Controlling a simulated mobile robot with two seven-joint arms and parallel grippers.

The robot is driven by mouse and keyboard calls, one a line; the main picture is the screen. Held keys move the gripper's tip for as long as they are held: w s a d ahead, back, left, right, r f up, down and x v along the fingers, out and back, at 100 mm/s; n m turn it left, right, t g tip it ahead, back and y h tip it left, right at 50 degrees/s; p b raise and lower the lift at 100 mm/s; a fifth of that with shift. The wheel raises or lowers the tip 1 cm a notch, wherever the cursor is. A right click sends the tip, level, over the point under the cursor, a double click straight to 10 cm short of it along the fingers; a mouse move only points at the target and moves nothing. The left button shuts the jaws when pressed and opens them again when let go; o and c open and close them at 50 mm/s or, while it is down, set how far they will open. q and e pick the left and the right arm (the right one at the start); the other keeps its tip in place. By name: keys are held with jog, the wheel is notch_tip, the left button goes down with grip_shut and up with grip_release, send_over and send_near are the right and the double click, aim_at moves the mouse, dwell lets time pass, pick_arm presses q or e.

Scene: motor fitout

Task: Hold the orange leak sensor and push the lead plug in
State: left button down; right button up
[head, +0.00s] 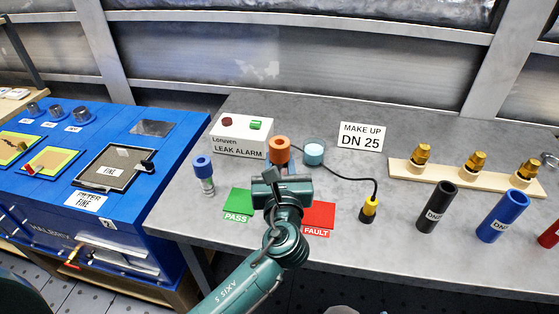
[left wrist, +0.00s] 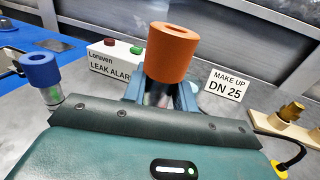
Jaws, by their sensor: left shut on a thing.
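The orange leak sensor (head: 279,150) is upright in my left gripper (head: 281,176), in front of the leak alarm box. In the left wrist view its orange cap (left wrist: 172,52), with a hole in the top, stands above the fingers, which are shut on its paler lower body. The head view does not show clearly whether its base touches the bench. The lead plug (head: 368,208), yellow and black, stands on the bench to the right, apart from the sensor. Its black cable (head: 345,178) runs back behind the sensors. My right gripper is not in view.
The leak alarm box (head: 239,136) has a red and a green button. A blue-capped sensor (head: 203,172) and a light-blue-topped one (head: 314,153) stand nearby. Green PASS (head: 239,201) and red FAULT (head: 319,216) pads lie in front. Tubes and brass fittings occupy the right side.

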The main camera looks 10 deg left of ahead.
pick_arm(q)
jog(key=shift+f+b, duration=0.3)
jog(key=shift+f, duration=0.25)
jog(key=shift+f+b, duration=0.45)
jog(key=shift+f, duration=0.3)
jog(key=shift+f+b, duration=0.35)
jog(key=shift+f, duration=0.3)
jog(key=shift+f+b, duration=0.55)
jog(key=shift+f, duration=0.3)
jog(key=shift+f+b, duration=0.8)
jog(key=shift+f, duration=0.45)
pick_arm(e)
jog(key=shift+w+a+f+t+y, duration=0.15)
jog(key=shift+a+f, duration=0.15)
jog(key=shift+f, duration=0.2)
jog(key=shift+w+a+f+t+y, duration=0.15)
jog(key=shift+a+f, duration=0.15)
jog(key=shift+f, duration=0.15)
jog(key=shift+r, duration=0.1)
pick_arm(q)
jog(key=c, duration=1.1)
grip_release()
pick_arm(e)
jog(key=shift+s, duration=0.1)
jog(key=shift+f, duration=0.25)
